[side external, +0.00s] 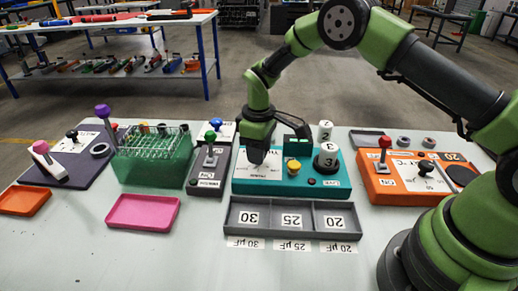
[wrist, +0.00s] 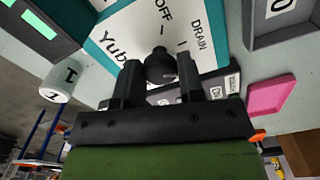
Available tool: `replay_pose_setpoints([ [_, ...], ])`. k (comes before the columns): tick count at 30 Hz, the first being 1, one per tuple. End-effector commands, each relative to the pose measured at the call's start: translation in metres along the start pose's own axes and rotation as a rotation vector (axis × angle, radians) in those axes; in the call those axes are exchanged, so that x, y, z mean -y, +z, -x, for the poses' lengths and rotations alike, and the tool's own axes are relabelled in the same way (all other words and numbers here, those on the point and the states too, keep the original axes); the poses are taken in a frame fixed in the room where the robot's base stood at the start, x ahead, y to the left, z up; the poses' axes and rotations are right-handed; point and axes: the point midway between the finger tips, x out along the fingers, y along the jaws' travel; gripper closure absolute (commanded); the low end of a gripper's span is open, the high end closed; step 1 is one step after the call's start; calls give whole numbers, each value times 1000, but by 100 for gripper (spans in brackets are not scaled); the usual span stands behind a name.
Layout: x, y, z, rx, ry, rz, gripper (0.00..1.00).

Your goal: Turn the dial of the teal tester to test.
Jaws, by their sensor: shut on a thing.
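The teal tester (side external: 290,186) stands mid-table, with a white panel on its left part. My gripper (side external: 258,156) is low over that panel and hides the dial in the side view. In the wrist view the black round dial (wrist: 160,66) sits between the two fingers of my gripper (wrist: 160,82), which is shut on it. The panel (wrist: 130,35) shows the words OFF and DRAIN beside the dial. The test label is not readable, and I cannot tell which mark the dial points to.
A yellow knob (side external: 293,167) and a black holder with a white numbered cylinder (side external: 327,149) stand on the tester's right part. A grey three-part tray (side external: 290,232) lies in front. An orange box (side external: 405,190) is to the right, a grey switch box (side external: 208,172) to the left.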

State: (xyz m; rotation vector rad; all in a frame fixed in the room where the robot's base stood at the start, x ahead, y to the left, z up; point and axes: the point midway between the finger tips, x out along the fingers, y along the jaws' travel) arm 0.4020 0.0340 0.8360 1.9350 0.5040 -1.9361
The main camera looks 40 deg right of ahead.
Motion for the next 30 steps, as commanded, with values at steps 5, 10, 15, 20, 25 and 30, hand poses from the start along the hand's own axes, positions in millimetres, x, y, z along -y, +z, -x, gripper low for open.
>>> replay_pose_setpoints([
  [5,0,0,1,0,-1,-168,88],
  [10,0,0,1,-1,-1,-321,88],
  [15,0,0,1,-1,-1,-452,88],
  [20,0,0,1,-1,-1,-547,88],
  [25,0,0,1,-1,-1,-614,88],
  [30,0,0,1,-1,-1,-648,88],
])
